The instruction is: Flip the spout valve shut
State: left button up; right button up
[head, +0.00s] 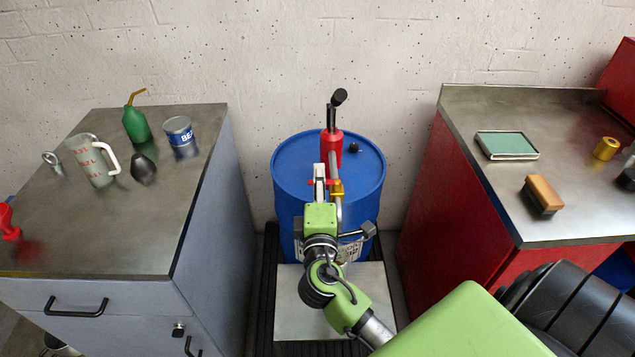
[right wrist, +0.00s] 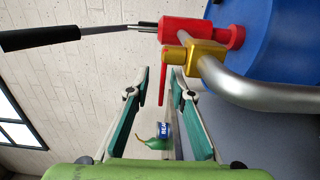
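A brass spout valve (head: 337,187) sits on the silver spout (head: 335,163) of the red pump (head: 332,146). In the right wrist view the brass valve (right wrist: 207,52) is at upper right, with its thin red lever (right wrist: 162,84) sticking out across the spout. My right gripper (head: 320,172) is beside the valve, on its left in the head view. In the right wrist view my right gripper (right wrist: 155,80) has its two fingers apart, and the lever shows between the fingertips. Whether a finger touches the lever I cannot tell. My left gripper is out of view.
The pump stands on a blue drum (head: 288,178). A grey bench (head: 130,235) with a jug (head: 92,160), a green oiler (head: 136,124) and a can (head: 179,133) stands at left. A red cabinet (head: 455,190) with a steel top is at right.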

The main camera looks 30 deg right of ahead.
jog(key=shift+f, duration=0.1)
jog(key=shift+s+a, duration=0.25)
jog(key=shift+a, duration=0.05)
jog(key=v, duration=1.1)
jog(key=shift+s, duration=0.2)
